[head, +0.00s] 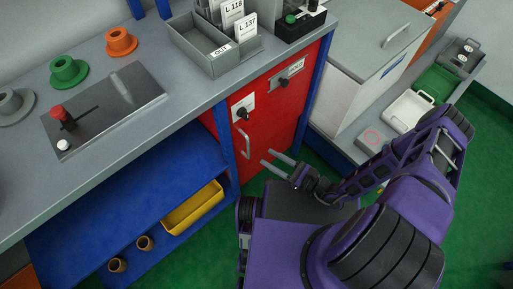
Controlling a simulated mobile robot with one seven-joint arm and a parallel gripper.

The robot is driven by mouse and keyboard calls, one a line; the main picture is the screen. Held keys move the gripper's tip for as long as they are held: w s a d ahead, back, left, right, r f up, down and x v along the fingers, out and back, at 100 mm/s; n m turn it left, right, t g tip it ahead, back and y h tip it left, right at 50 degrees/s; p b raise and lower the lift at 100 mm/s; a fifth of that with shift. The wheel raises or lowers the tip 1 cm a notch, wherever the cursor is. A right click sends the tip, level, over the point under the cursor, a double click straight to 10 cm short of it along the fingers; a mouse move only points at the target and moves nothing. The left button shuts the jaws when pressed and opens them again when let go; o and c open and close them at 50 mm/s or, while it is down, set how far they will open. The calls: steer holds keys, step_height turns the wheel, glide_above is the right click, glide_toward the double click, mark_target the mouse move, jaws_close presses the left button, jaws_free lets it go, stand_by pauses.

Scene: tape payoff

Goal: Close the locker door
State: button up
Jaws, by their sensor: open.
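The red locker door (268,118) is below the right end of the grey worktop, between two blue posts. It has a pale handle (245,144), a white plate with a dark knob (243,112) above it, and another metal fitting (288,76) higher on the right. The door looks near its frame; I cannot tell whether it is fully shut or slightly ajar. My gripper (269,158) is open and empty, its two pale fingers pointing left in front of the lower door, right of and below the handle. Whether a fingertip touches the door is unclear.
The grey worktop (125,150) holds a lever panel (105,108), coloured spools and a grey card tray (210,55). A blue shelf with a yellow bin (194,208) is left of the locker. A white lidded box (360,80) stands right. Green floor shows below.

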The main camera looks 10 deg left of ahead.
steer(key=v, duration=0.7)
steer(key=shift+s+d, duration=0.1)
